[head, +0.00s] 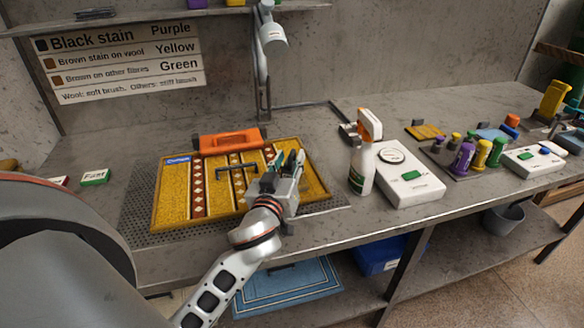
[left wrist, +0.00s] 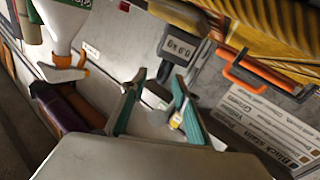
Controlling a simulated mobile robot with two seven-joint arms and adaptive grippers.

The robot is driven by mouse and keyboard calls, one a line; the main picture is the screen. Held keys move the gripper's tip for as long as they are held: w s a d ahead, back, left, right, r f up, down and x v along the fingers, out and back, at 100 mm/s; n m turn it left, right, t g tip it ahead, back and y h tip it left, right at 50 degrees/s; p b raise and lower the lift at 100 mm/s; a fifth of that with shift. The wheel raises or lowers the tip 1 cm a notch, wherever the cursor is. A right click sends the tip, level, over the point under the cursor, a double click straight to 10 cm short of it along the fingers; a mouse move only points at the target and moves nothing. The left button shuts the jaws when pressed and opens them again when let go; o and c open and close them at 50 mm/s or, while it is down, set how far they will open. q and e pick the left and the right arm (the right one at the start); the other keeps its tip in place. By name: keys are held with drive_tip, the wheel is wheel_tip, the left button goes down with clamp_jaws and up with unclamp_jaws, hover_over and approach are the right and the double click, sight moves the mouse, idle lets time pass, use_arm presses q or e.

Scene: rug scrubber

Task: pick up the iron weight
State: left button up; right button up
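In the left wrist view, a dark grey block with a white label (left wrist: 178,52), its figures upside down and seeming to read in kg, lies beyond my fingertips; it looks like the iron weight. My right gripper is not in view.
The patterned rug (head: 170,205) lies on a perforated grey bench mat, with an orange handled tool (head: 229,141) at its back edge. A spray bottle (head: 362,165) and a white box (head: 410,190) stand to the right.

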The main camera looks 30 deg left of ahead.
sight(289, 160)
use_arm(q)
drive_tip(key=x, duration=0.2)
drive_tip(key=shift+w+a+f, duration=0.1)
drive_tip(key=shift+w+a, duration=0.05)
drive_tip(key=shift+w, duration=0.05)
drive_tip(key=shift+w+a, duration=0.1)
drive_tip(key=shift+w, duration=0.25)
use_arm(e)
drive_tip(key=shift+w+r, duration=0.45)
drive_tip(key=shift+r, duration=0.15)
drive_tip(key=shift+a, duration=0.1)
use_arm(q)
clamp_jaws()
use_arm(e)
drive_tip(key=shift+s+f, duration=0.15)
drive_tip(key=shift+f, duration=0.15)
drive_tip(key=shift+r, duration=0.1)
